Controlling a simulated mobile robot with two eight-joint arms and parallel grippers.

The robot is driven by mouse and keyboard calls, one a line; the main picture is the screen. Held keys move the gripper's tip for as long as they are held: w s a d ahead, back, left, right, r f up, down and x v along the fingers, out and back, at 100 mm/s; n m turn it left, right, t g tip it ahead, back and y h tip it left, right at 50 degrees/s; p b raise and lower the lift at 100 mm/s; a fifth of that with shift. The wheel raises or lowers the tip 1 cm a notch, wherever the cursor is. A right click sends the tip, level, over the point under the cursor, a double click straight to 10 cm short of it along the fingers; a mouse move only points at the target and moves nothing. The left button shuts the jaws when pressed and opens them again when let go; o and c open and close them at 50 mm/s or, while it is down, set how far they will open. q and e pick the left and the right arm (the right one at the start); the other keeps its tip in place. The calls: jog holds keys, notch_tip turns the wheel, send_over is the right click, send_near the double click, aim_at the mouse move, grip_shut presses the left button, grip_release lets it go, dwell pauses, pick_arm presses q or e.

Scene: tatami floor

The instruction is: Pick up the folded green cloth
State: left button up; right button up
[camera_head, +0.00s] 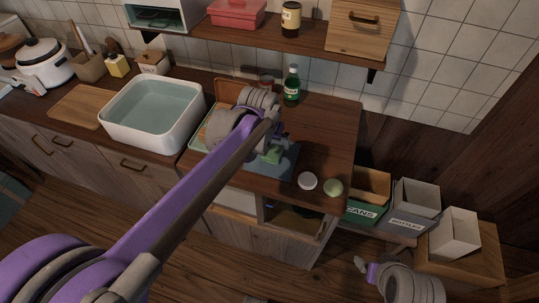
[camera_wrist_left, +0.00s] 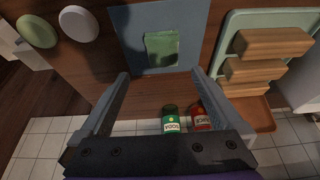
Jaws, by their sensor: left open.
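The folded green cloth (camera_head: 272,155) lies on a blue-grey mat (camera_head: 286,165) on the wooden counter. In the left wrist view the green cloth (camera_wrist_left: 162,47) is a small rectangle lying flat on the mat (camera_wrist_left: 128,35). My left gripper (camera_head: 277,137) is above the mat, and its wrist partly hides the area around the cloth. In the wrist view my left gripper (camera_wrist_left: 160,75) is open and empty, with the cloth ahead of its fingertips. My right gripper (camera_head: 362,264) is low at the bottom right, away from the counter; its jaws are too small to read.
A tray (camera_wrist_left: 228,42) with wooden blocks is beside the mat. A white disc (camera_head: 307,181) and green disc (camera_head: 333,188) lie near the counter's edge. A basin (camera_head: 135,137) is left.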

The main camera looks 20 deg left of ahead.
aim_at(272, 151)
pick_arm(q)
jog(key=x, duration=0.8)
jog(key=shift+a+f, duration=0.25)
jog(key=shift+f, duration=0.15)
jog(key=c, duration=1.4)
notch_tip(272, 151, up, 10)
jog(key=shift+r, duration=0.1)
